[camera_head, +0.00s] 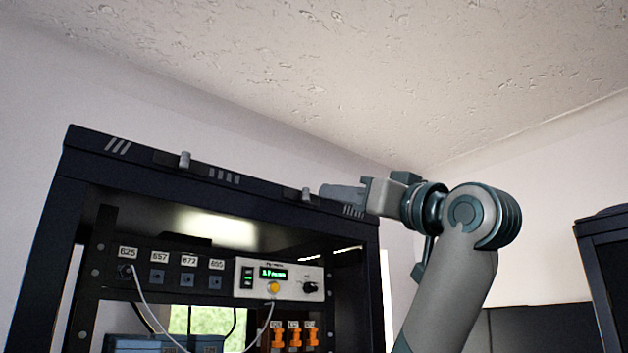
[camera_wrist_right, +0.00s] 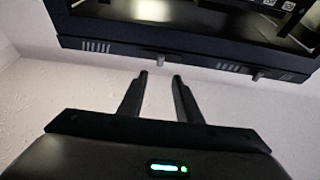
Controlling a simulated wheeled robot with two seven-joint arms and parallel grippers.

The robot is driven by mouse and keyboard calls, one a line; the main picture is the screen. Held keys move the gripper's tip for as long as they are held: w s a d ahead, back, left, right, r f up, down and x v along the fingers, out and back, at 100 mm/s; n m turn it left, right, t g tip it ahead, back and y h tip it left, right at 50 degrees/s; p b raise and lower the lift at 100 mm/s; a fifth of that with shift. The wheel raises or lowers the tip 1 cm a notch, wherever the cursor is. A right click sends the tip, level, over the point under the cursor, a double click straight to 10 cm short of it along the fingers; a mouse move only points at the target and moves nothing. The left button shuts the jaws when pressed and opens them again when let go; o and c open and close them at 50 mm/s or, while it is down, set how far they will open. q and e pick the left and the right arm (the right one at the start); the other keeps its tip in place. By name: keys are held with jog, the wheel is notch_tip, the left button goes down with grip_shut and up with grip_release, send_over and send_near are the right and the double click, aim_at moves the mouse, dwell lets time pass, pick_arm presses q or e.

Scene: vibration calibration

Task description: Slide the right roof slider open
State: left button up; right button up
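The right roof slider is a small grey knob (camera_head: 306,194) on the front top edge of the dark rack (camera_head: 270,190). It also shows in the right wrist view (camera_wrist_right: 160,60), where the scene appears upside down. My right gripper (camera_head: 324,191) is just right of this knob in the head view. In the wrist view the right gripper's two dark fingers (camera_wrist_right: 160,75) are spread apart and empty, with the knob just beyond the tips and roughly in line with the gap. A second, left slider knob (camera_head: 185,159) sits further left on the same edge. My left gripper is not in view.
The rack holds a panel with numbered sockets (camera_head: 187,272), a white unit with a green display (camera_head: 278,279) and orange connectors (camera_head: 294,335). A white cable hangs in front. Another dark cabinet (camera_head: 605,265) stands at the right. Space above the rack is free.

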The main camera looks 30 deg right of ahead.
aim_at(309, 191)
jog(key=p+x, duration=0.4)
jog(key=x, duration=0.4)
jog(key=shift+w, duration=0.1)
jog(key=shift+w+a+r, duration=0.1)
jog(key=shift+w+r, duration=0.05)
jog(key=shift+w, duration=0.2)
jog(key=shift+c, duration=0.7)
grip_shut()
